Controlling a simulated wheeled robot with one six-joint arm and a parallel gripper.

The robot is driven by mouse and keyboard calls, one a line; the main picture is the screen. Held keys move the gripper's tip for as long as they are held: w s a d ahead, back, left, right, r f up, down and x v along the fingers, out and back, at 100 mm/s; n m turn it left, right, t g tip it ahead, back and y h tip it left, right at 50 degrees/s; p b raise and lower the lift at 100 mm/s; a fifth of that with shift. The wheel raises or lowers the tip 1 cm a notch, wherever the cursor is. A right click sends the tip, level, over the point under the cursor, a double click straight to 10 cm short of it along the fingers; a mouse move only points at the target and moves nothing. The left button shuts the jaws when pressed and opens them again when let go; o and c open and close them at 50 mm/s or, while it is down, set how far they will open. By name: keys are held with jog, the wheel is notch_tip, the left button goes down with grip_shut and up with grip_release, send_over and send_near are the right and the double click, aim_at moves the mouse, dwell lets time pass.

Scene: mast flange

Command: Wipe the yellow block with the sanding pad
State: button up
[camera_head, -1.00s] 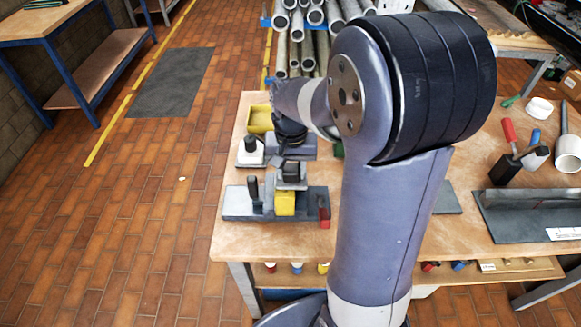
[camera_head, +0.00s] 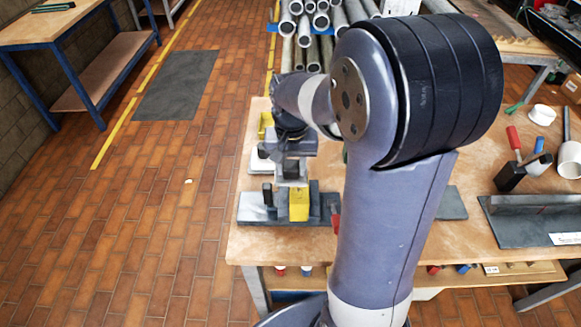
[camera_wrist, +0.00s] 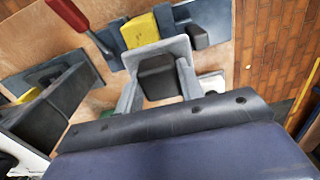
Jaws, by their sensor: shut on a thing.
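The yellow block (camera_head: 299,205) stands in a grey fixture (camera_head: 255,213) near the front left of the bench. It also shows in the wrist view (camera_wrist: 140,30), just beyond my gripper. My gripper (camera_head: 291,172) is over the fixture, at the upper left of the yellow block in the head view. Its two light grey fingers (camera_wrist: 158,82) are shut on a dark block-like piece (camera_wrist: 157,72), which looks like the sanding pad's grip. The pad's underside is hidden, and I cannot tell whether it touches the yellow block.
A red handle (camera_head: 335,218) sits at the fixture's right end. A yellow bin (camera_head: 264,125) and a pale-based tool (camera_head: 258,162) are behind, partly covered by my arm. A dark angled plate (camera_head: 535,215) lies at right. The bench's front left corner (camera_head: 240,250) is bare.

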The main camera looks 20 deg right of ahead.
jog(key=shift+r+p, duration=1.4)
jog(key=shift+r, duration=0.65)
